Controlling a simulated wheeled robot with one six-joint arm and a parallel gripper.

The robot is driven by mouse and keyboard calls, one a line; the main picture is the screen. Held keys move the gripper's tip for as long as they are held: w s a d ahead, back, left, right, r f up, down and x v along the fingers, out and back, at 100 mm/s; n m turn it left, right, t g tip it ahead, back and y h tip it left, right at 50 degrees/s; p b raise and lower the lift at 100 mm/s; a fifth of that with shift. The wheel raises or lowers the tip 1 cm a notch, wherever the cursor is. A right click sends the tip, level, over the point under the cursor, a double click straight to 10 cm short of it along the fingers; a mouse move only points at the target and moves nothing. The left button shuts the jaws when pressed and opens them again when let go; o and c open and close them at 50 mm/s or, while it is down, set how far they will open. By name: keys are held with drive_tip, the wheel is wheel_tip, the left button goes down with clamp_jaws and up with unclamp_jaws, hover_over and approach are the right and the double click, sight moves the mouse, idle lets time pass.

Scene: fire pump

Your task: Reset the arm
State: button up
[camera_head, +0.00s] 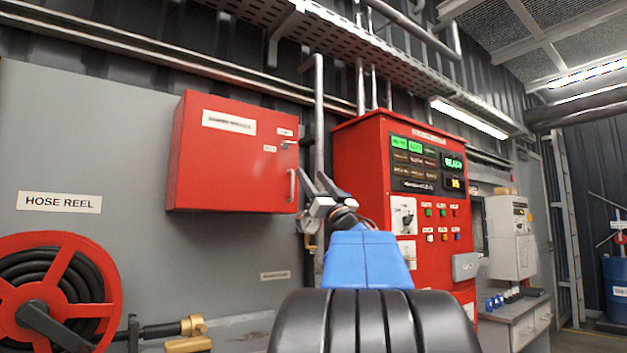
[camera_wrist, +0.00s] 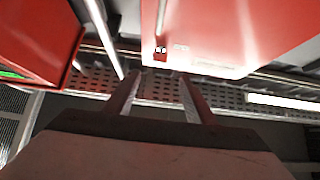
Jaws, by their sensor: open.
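My gripper (camera_head: 319,188) is raised in front of the gap between a red wall cabinet and a red control panel. Its two fingers are apart and nothing is between them. In the wrist view the open fingers (camera_wrist: 159,92) point toward the red boxes, with the perforated cable tray behind them. My blue and black arm rises from the bottom middle of the head view. The gripper looks clear of the cabinet and panel, though the exact distance cannot be told.
The red wall cabinet (camera_head: 228,160) is left of my gripper, its door shut. The red control panel (camera_head: 374,165) with lit displays stands to the right. A red hose reel (camera_head: 106,283) is at lower left. A grey bench (camera_head: 512,318) is at lower right. Vertical pipes run behind my gripper.

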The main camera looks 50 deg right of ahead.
idle(0.6)
drive_tip(key=w+a+f+m+g, duration=0.2)
drive_tip(key=a+f+g, duration=0.3)
drive_tip(key=f, duration=0.6)
drive_tip(key=w+a+f+m+g+h, duration=0.1)
drive_tip(key=a+f+g, duration=0.2)
drive_tip(key=a+f, duration=0.6)
drive_tip(key=w+a+f+m+g, duration=0.2)
drive_tip(key=a+f+g, duration=0.15)
drive_tip(key=f, duration=0.95)
drive_tip(key=s+a+f+n+g+y, duration=0.2)
drive_tip(key=s+a+f+g, duration=0.1)
drive_tip(key=s+a+f, duration=0.4)
drive_tip(key=s+a+f+n+g+y, duration=0.2)
drive_tip(key=s+a+f, duration=0.5)
drive_tip(key=f, duration=0.7)
drive_tip(key=s+a+f+n+g+y, duration=0.3)
drive_tip(key=s+a+f+g, duration=0.2)
drive_tip(key=s+a+f, duration=0.2)
wheel_tip(320, 180, down, 4)
drive_tip(key=shift+s+a+f, duration=0.1)
drive_tip(key=shift+s+a, duration=0.3)
drive_tip(key=shift+s, duration=0.55)
